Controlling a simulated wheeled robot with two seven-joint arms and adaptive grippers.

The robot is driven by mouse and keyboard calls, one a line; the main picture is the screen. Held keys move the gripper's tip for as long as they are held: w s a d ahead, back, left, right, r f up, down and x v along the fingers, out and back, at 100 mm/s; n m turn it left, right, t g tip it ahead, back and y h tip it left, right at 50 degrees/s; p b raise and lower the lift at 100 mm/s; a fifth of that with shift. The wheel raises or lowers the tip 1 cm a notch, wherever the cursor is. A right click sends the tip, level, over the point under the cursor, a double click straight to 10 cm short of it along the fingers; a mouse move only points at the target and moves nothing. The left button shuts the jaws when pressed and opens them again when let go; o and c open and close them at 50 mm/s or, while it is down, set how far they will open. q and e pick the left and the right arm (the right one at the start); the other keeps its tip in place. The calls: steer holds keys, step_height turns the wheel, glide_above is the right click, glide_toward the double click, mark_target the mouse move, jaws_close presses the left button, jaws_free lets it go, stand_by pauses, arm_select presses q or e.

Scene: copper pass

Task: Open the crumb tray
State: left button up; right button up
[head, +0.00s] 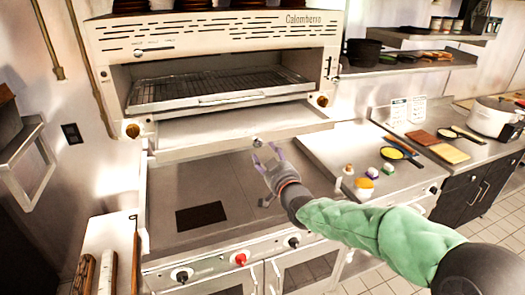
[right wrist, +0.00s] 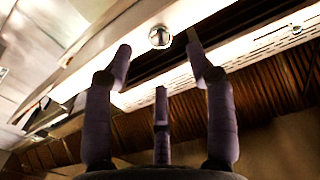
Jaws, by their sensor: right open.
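The crumb tray (head: 205,143) is the wide pale metal panel low on the salamander grill, below the wire rack. A small round metal knob (head: 257,142) sits on its front. The knob also shows in the right wrist view (right wrist: 160,37), just beyond the fingertips. My right gripper (head: 266,158) is just below and in front of the knob, with its purple fingers spread and empty. In the right wrist view the open gripper (right wrist: 160,62) has the knob between its upper fingers' directions, apparently not touching. I cannot tell how far the tray stands out. My left gripper is not in view.
The salamander (head: 300,45) hangs on the wall above a flat griddle (head: 235,185) with front knobs. Right of it, a counter (head: 335,150) holds small bowls and garnishes. A white pot (head: 492,117) stands farther right. A wall shelf (head: 30,165) is at left.

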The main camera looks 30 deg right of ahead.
steer(key=shift+v, duration=2.4)
steer(key=w+a+f+g+y, duration=0.1)
steer(key=a+f+g+y, duration=0.2)
steer(key=f, duration=0.8)
steer(key=a+f+g, duration=0.2)
steer(key=a+f, duration=0.4)
steer(key=f, duration=0.5)
steer(key=w+a+f+g+y, duration=0.1)
steer(key=a+f+g+y, duration=0.2)
steer(key=f, duration=0.7)
steer(key=s+a+f+g+y, duration=0.1)
steer(key=s+a+f+g, duration=0.3)
steer(key=s+a+f, duration=0.4)
steer(key=s+a+f+g+y, duration=0.1)
steer(key=s+a+f+g, duration=0.4)
steer(key=s+f, duration=0.9)
steer(key=a+f, duration=0.2)
steer(key=a, duration=0.1)
steer(key=shift+a+b, duration=0.35)
steer(key=shift+a, duration=0.05)
